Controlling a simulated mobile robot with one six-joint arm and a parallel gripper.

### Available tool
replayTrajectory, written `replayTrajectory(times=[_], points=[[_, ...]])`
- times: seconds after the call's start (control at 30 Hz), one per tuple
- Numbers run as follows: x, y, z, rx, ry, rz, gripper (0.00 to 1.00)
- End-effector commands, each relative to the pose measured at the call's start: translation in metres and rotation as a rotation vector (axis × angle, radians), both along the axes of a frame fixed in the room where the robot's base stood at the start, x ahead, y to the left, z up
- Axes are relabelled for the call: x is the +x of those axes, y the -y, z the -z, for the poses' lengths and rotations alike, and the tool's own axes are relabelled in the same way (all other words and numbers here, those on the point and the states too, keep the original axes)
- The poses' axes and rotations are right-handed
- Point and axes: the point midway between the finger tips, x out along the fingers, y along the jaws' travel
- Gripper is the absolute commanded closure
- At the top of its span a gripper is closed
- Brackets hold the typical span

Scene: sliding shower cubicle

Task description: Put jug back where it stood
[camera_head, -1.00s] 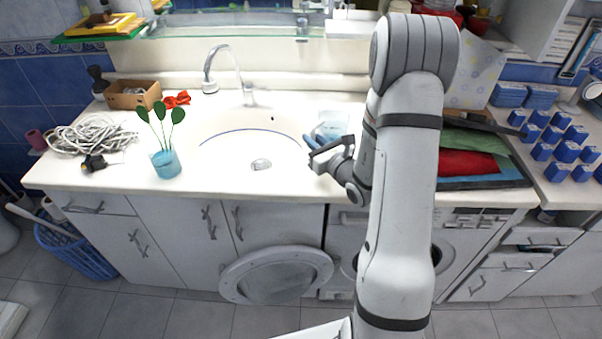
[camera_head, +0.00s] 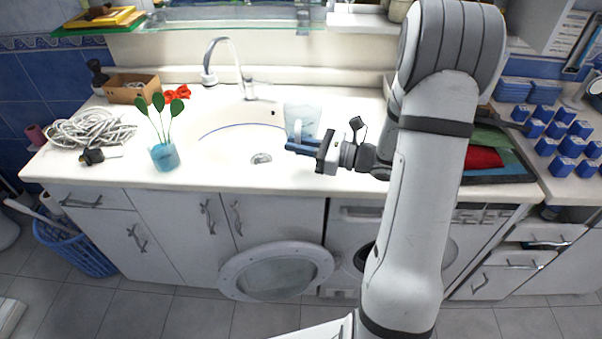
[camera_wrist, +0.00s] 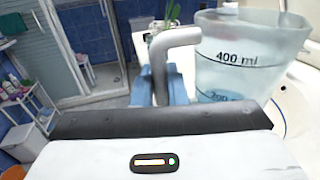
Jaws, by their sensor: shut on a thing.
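The jug (camera_head: 299,112) is a translucent measuring jug, upright at the right edge of the sink basin in the head view. In the wrist view the jug (camera_wrist: 250,60) shows large at the upper right, with a 400 ml mark and a bluish lower part. My gripper (camera_head: 302,147) comes from the right with its blue fingers at the jug's handle. In the wrist view my gripper (camera_wrist: 162,92) is shut on the grey bent handle (camera_wrist: 172,45). I cannot tell whether the jug's base touches the counter.
The sink basin (camera_head: 225,140) with a tap (camera_head: 238,70) lies left of the jug. A blue cup with a plant (camera_head: 165,157) stands farther left, near a coiled cable (camera_head: 88,130). A glass shelf (camera_head: 220,20) hangs above. The counter between jug and right-hand clutter is partly hidden by my arm.

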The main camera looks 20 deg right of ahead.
Motion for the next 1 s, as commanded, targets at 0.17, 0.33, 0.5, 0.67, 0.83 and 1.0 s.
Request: replayTrajectory(times=[0.17, 0.33, 0.5, 0.67, 0.83, 1.0], points=[[-0.008, -0.001, 0.011, 0.003, -0.003, -0.045, 1.0], [-0.008, -0.001, 0.039, 0.004, -0.005, -0.046, 1.0], [-0.007, -0.001, 0.056, 0.002, 0.0, -0.045, 1.0], [-0.007, -0.001, 0.068, 0.002, -0.001, -0.044, 1.0], [-0.008, -0.001, 0.09, 0.003, -0.003, -0.043, 1.0], [-0.008, -0.001, 0.1, 0.002, 0.001, -0.043, 1.0]])
